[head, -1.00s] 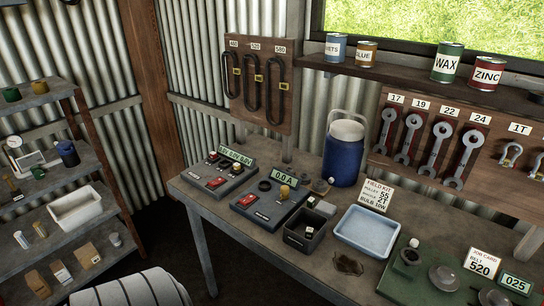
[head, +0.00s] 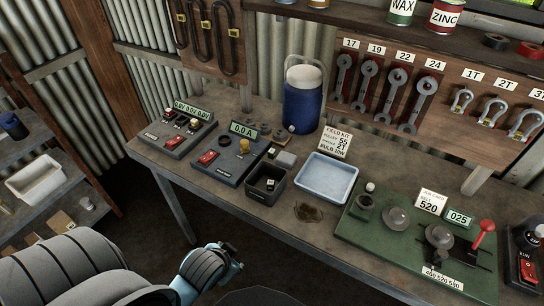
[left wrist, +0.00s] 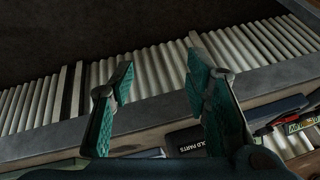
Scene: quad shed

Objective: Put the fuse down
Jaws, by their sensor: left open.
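My left gripper (head: 229,248) is low in front of the bench edge in the head view. In the left wrist view its teal-padded jaws (left wrist: 160,100) are wide apart with nothing between them. I cannot single out the fuse for certain. A dark open bin (head: 252,195) stands on the bench, with a small pale-topped item (head: 270,184) inside. The bin's label, partly reading "OLD PARTS" (left wrist: 200,140), shows beyond the jaws in the left wrist view. My right gripper is not in view.
A blue tray (head: 325,197) is right of the bin, with a dark stain (head: 309,212) before it. Two meter boxes (head: 178,133) (head: 230,160) stand left. A blue jug (head: 302,103) stands behind. A green board (head: 400,245) with domed parts fills the right.

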